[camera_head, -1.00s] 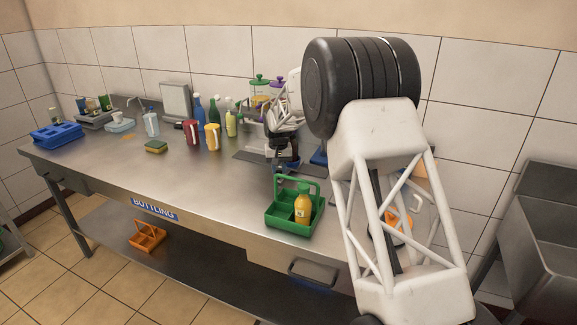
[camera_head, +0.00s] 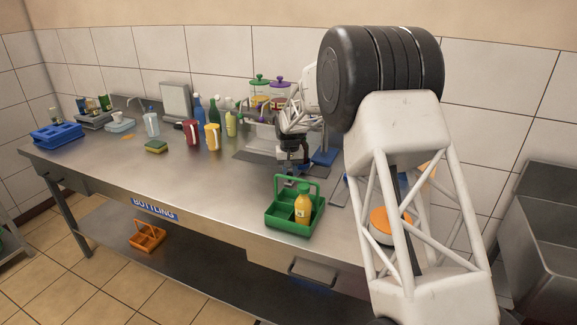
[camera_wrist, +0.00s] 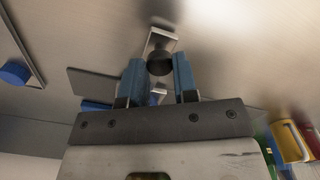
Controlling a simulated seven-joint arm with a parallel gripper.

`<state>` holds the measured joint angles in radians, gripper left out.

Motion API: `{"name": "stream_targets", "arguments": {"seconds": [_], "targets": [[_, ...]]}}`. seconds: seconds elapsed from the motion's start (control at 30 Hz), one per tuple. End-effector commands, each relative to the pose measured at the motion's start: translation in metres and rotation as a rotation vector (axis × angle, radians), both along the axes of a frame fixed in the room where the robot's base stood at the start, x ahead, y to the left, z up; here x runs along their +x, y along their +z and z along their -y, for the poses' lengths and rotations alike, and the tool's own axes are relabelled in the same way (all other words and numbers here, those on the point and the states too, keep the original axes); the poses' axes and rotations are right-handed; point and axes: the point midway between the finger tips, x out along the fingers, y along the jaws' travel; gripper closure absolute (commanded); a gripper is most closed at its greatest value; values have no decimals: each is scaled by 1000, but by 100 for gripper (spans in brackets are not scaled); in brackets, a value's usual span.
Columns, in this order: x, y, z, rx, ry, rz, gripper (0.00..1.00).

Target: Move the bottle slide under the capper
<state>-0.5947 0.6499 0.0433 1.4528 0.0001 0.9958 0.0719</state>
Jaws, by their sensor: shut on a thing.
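In the wrist view a dark round knob (camera_wrist: 159,66) on a small metal plate (camera_wrist: 161,40) sits between the blue-padded fingers of my gripper (camera_wrist: 160,80), which is shut on it. The plate looks like part of the bottle slide; the rest of it is hard to make out. In the head view my gripper (camera_head: 293,168) is low over the table behind the green caddy, and the knob is hidden. A blue-based stand (camera_head: 324,158) just right of my gripper may be the capper; my arm partly covers that area. No bottle on the slide can be made out.
A green caddy (camera_head: 270,220) holding an orange bottle (camera_head: 303,207) stands at the table's front edge, close to my gripper. Spray bottles and a red jug (camera_head: 192,132) and yellow jug (camera_head: 212,137) stand to the left. The table's middle front is clear.

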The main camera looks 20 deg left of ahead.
Motion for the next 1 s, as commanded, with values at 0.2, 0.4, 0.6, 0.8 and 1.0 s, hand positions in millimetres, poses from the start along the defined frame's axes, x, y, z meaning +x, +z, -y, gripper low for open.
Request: {"name": "stream_targets", "arguments": {"seconds": [0.2,0.4,0.6,0.8,1.0], "targets": [[0,0,12,0,0,0,88],[0,0,16,0,1,0,88],[0,0,16,0,1,0,88],[0,0,18,0,0,0,88],[1,1,27,0,0,1,88]]}}
